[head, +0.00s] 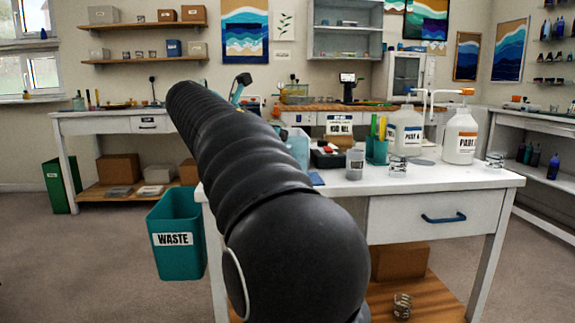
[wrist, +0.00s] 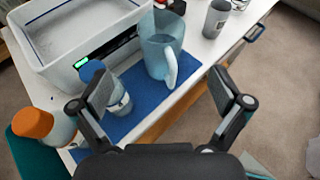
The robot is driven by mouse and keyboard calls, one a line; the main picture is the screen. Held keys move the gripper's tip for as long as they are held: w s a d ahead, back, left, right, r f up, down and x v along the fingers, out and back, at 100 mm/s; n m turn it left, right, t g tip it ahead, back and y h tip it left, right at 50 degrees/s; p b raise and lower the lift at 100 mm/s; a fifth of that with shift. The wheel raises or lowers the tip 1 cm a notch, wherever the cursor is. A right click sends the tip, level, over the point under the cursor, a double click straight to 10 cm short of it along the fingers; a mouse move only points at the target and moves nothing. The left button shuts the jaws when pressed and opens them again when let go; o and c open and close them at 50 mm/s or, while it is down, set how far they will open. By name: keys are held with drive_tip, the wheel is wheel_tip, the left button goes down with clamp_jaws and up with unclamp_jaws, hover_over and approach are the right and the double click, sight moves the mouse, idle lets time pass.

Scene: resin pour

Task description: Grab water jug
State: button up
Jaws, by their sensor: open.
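The water jug is a translucent blue pitcher (wrist: 160,42) with a pale handle. In the wrist view it stands upright on a blue mat (wrist: 117,132), with its handle towards my gripper. My gripper (wrist: 160,88) is open and empty. Its two fingers are spread wide on either side of the handle's line, and the jug is ahead of them, apart from both. In the head view the jug (head: 299,146) shows partly behind my arm, and my gripper is hidden there.
A white tub (wrist: 75,45) with a green display stands left of the jug. A blue-capped bottle (wrist: 118,97) is by the left finger, an orange-capped bottle (wrist: 42,128) further left. A grey cup (wrist: 215,20) is behind right. The waste bin (head: 178,232) stands beside the table.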

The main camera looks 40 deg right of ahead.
sight(294, 145)
drive_tip(key=b+x, duration=0.1)
drive_tip(key=x, duration=1.1)
drive_tip(key=shift+s+f+b, duration=0.15)
drive_tip(key=shift+f+b, duration=0.15)
drive_tip(key=shift+b, duration=0.1)
drive_tip(key=shift+c, duration=0.3)
drive_tip(key=shift+r, duration=0.1)
drive_tip(key=c, duration=1.3)
